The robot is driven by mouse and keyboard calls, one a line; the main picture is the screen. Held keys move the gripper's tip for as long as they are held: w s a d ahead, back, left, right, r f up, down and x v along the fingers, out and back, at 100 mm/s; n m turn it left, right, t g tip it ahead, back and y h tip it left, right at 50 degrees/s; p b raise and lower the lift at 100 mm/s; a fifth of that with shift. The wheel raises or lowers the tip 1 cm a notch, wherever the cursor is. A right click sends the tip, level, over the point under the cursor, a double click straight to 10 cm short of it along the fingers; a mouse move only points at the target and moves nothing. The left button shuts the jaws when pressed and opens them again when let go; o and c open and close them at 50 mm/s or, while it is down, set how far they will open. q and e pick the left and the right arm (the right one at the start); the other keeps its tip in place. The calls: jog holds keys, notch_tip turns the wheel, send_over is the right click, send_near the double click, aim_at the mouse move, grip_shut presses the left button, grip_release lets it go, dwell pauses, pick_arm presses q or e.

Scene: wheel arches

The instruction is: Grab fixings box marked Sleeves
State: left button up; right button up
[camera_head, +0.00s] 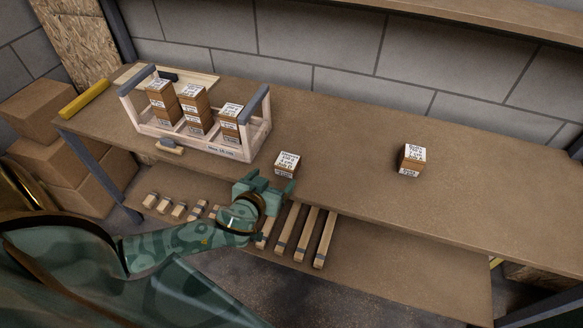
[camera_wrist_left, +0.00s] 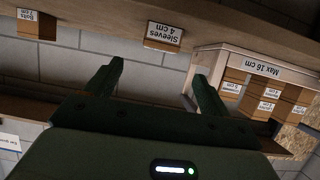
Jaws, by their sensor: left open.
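The fixings box marked Sleeves 4 cm (camera_wrist_left: 163,37) is a small brown box with white labels. In the head view it (camera_head: 287,164) stands alone on the workbench near the front edge, right of the wooden carrier. My left gripper (camera_head: 265,186) is open and empty, at the bench's front edge just short of the box. In the left wrist view its two fingers (camera_wrist_left: 158,72) point toward the box, which lies beyond the tips and between their lines. No contact shows. My right gripper is not in view.
A wooden carrier (camera_head: 200,146) marked Max 16 cm holds several stacked labelled boxes. Another box (camera_head: 411,160), marked Bolts in the left wrist view (camera_wrist_left: 36,24), stands farther right. The workbench (camera_head: 345,185) is clear between the two lone boxes. Wooden strips (camera_head: 306,236) lie on the lower shelf.

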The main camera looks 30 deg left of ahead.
aim_at(284, 166)
pick_arm(q)
jog(key=b+x, duration=0.1)
jog(key=x, duration=0.5)
jog(key=shift+f, duration=0.15)
jog(key=shift+w+a+f+b, duration=0.15)
jog(key=shift+w+b, duration=0.15)
jog(key=shift+w, duration=0.3)
jog(key=b+x, duration=0.1)
jog(key=x, duration=0.4)
jog(key=shift+f+b, duration=0.2)
jog(key=shift+b, duration=0.2)
jog(key=shift+r, duration=0.1)
jog(key=c, duration=1.1)
